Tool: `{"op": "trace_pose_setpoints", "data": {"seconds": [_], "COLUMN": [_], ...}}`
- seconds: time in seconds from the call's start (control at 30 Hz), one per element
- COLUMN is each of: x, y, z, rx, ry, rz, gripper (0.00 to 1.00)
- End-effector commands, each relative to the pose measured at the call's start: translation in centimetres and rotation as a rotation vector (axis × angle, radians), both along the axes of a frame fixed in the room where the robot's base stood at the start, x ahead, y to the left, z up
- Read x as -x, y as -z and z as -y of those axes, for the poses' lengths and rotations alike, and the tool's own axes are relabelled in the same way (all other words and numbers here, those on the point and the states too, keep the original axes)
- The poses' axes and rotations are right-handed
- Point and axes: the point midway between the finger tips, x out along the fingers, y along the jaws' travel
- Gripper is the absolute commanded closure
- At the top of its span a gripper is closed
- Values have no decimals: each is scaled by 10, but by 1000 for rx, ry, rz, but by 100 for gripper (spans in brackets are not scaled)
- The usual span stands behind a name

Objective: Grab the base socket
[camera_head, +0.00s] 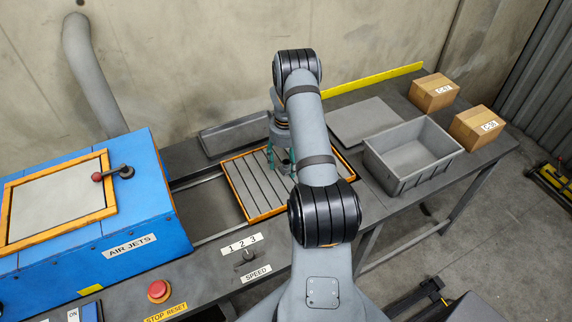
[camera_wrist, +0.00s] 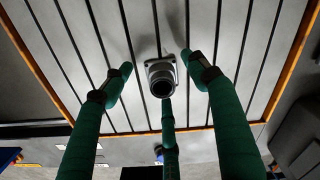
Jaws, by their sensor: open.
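The base socket (camera_wrist: 161,78) is a small grey part with a squarish flange and a round dark opening. In the wrist view it lies on the slatted tray (camera_wrist: 228,70), near the middle of the picture. My gripper (camera_head: 281,165) is over the same orange-edged slatted tray (camera_head: 246,196) in the head view. Its green fingers are spread apart, with the socket showing between their tips and nothing held. I cannot tell how far the tips are above the slats. In the head view the socket is hidden by my arm and gripper.
A blue air-jets cabinet (camera_head: 130,215) stands left of the tray. A grey open bin (camera_head: 412,155) and two cardboard boxes, one (camera_head: 433,92) behind the other (camera_head: 477,125), stand to the right. A flat grey panel (camera_head: 365,121) and a shallow grey tray (camera_head: 235,134) lie behind.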

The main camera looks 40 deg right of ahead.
Motion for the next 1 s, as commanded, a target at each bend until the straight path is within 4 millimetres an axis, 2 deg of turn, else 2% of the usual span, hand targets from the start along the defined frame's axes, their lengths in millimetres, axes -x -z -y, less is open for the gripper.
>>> {"op": "trace_pose_setpoints", "data": {"seconds": [0.23, 1.0], "x": [0, 0], "y": [1, 1], "z": [0, 0], "rx": [0, 0], "ry": [1, 1], "rz": [0, 0], "gripper": [42, 87]}}
